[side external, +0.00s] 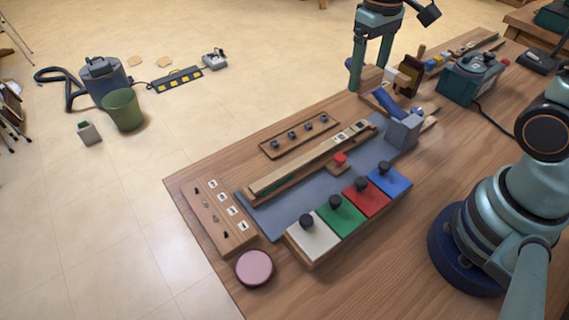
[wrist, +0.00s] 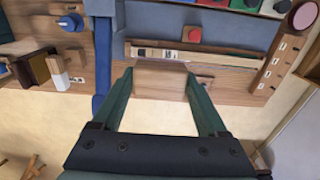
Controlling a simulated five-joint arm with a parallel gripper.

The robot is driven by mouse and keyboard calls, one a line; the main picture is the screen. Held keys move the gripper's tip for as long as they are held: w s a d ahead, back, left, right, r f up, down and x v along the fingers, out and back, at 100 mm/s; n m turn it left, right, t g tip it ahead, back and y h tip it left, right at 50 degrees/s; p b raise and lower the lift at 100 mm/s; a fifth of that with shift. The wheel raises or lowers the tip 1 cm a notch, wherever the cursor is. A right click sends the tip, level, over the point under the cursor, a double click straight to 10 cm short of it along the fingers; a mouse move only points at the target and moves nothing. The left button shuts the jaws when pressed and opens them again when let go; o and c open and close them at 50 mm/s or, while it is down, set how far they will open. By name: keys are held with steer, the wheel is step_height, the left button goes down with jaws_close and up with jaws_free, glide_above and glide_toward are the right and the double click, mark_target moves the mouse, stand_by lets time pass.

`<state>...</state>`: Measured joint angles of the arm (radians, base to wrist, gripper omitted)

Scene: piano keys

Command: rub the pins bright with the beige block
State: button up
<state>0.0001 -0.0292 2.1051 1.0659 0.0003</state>
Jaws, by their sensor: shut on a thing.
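The beige block (wrist: 161,84) is between the two green fingers of my gripper (wrist: 160,74) in the wrist view, and they are shut on it. Several dark pins (side external: 292,135) stand in a row on a narrow wooden strip (side external: 270,153) along that edge, left of my gripper in the side view. In the wrist view the block covers most of that strip; only one end (wrist: 206,82) shows.
A long wooden key (side external: 300,168) and a red knob (side external: 339,158) lie on a blue mat, with coloured key blocks (side external: 341,216) in front. A blue lever (side external: 386,102) and grey block (side external: 404,132) stand near my gripper. A pink disc (side external: 255,268) sits at the corner.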

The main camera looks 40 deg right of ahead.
steer(key=w+a+f+n, duration=0.2)
steer(key=a+n, duration=0.3)
steer(key=a, duration=0.4)
steer(key=w+a+f+n, duration=0.1)
steer(key=w+a+n, duration=0.25)
steer(key=a, duration=0.55)
steer(key=w+a+f+n, duration=0.2)
steer(key=a+n, duration=0.4)
steer(key=a, duration=0.3)
steer(key=shift+s+a+f+n, duration=0.55)
steer(key=shift+a+f, duration=0.45)
steer(key=shift+a, duration=0.35)
steer(key=shift+s+a+f+n, duration=0.35)
steer(key=shift+a+f+n, duration=0.25)
steer(key=shift+a+f, duration=0.6)
steer(key=shift+s+a+f+n, duration=0.55)
steer(key=shift+a+f, duration=0.25)
steer(key=shift+a, duration=0.7)
steer(key=shift+w, duration=0.1)
steer(key=shift+w, duration=0.1)
